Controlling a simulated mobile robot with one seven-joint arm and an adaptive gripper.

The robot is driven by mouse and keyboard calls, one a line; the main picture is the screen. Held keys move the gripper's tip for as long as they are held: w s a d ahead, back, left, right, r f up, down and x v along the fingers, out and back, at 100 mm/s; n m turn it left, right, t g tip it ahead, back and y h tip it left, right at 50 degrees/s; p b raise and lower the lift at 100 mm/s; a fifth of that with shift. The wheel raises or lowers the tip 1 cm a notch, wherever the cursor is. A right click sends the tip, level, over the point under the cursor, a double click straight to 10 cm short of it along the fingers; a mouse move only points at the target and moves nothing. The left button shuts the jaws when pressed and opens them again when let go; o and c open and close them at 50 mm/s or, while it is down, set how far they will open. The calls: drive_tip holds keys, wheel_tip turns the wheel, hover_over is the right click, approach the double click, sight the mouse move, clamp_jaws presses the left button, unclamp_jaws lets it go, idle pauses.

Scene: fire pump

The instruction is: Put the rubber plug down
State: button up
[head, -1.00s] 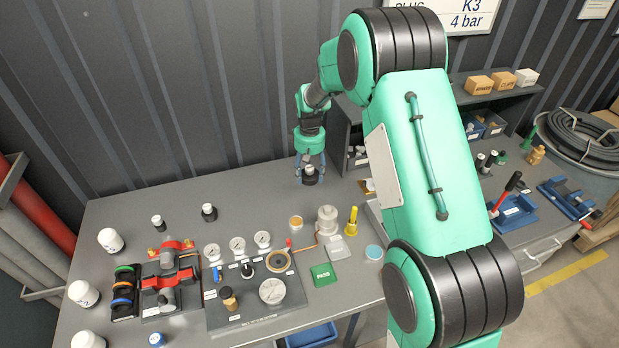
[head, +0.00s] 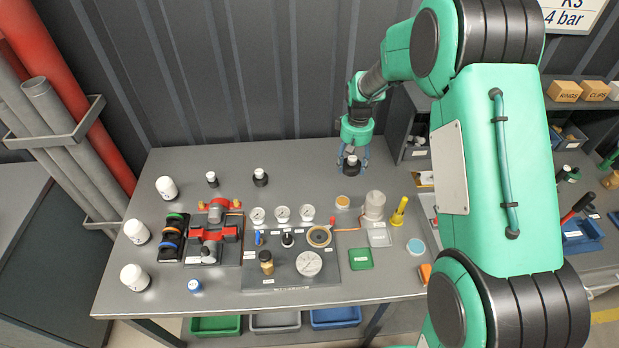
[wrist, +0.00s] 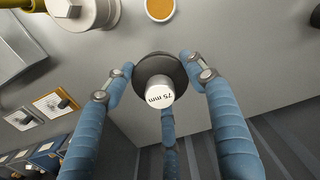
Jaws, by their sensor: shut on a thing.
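The rubber plug is black with a white top marked "75 mm" in the wrist view (wrist: 158,88). My gripper (wrist: 160,75) has its blue fingers around the plug's black body, shut on it. In the head view my gripper (head: 352,160) holds the plug (head: 351,167) at the back right of the grey workbench (head: 310,185). I cannot tell whether the plug's underside touches the bench. Two similar, smaller black plugs with white tops, one (head: 260,177) and another (head: 212,179), stand at the back left of the bench.
A gauge board (head: 290,275) fills the front middle. A white fitting (head: 374,205), an amber dish (head: 343,201) and a yellow tool (head: 399,211) lie in front of my gripper. The bench between the small plugs and my gripper is clear.

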drive_tip(key=shift+n, duration=0.3)
drive_tip(key=s+a+f, duration=0.1)
drive_tip(key=s+a, duration=0.2)
drive_tip(key=a, duration=0.1)
drive_tip(key=s+a+f+b, duration=0.1)
drive_tip(key=s+a, duration=0.3)
drive_tip(key=a, duration=0.1)
drive_tip(key=s+a+f, duration=0.1)
drive_tip(key=s+a, duration=0.3)
drive_tip(key=shift+s+a+f, duration=0.1)
drive_tip(key=shift+a+f, duration=0.25)
drive_tip(key=b, duration=0.2)
hover_over(303, 180)
drive_tip(key=shift+f, duration=0.8)
drive_tip(key=shift+f+b, duration=0.5)
drive_tip(key=shift+f, duration=1.2)
drive_tip(key=shift+f, duration=0.15)
